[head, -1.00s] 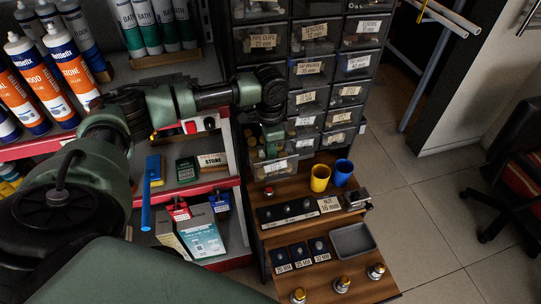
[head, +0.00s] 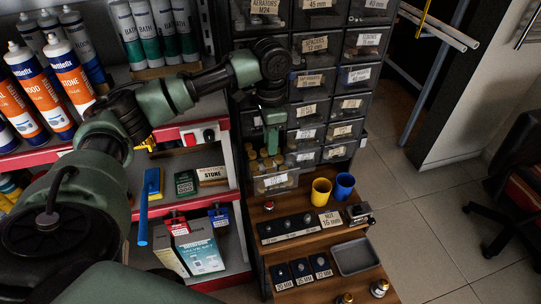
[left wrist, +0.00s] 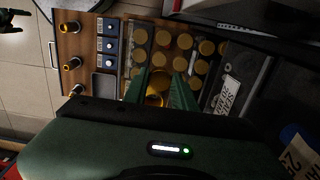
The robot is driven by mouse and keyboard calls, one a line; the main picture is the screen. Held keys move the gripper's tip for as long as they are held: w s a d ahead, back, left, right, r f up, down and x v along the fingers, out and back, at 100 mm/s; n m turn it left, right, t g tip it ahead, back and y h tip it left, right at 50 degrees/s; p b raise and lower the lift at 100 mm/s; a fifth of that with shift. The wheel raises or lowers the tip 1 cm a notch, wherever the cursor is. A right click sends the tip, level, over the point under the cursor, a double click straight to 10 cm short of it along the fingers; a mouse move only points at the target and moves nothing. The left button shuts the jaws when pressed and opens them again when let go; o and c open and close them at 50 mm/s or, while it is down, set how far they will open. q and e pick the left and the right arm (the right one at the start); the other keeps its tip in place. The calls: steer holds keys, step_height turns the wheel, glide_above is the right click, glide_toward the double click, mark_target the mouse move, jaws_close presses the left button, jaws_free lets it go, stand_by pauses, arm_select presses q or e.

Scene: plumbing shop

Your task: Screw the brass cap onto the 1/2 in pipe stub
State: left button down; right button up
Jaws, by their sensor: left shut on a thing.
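My left gripper (head: 272,141) points down over an open drawer (head: 276,183) of round brass caps. In the left wrist view its green fingers (left wrist: 164,92) are shut on a brass cap (left wrist: 158,88), above the other caps (left wrist: 162,38) in the drawer. The head view hides the held cap. Pipe stubs with brass-coloured ends stand at the front of the wooden bench: one (head: 380,288) at the right and one (head: 345,298) cut off by the picture's edge. Three stubs show in the left wrist view, the middle one at its left (left wrist: 70,63). I cannot read which is 1/2 in.
The bench also holds a yellow cup (head: 321,191), a blue cup (head: 343,185), a grey tray (head: 356,257) and dark label blocks (head: 300,270). A drawer cabinet (head: 318,75) rises behind. Red-edged shelves (head: 190,195) stand left.

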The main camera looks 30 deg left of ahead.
arm_select(q)
step_height(320, 180, up, 3)
steer(key=shift+d+f, duration=0.1)
steer(key=s+d+b, duration=0.3)
steer(key=s+d, duration=0.8)
steer(key=d, duration=0.2)
steer(key=shift+s+d, duration=0.25)
steer(key=shift+s, duration=0.1)
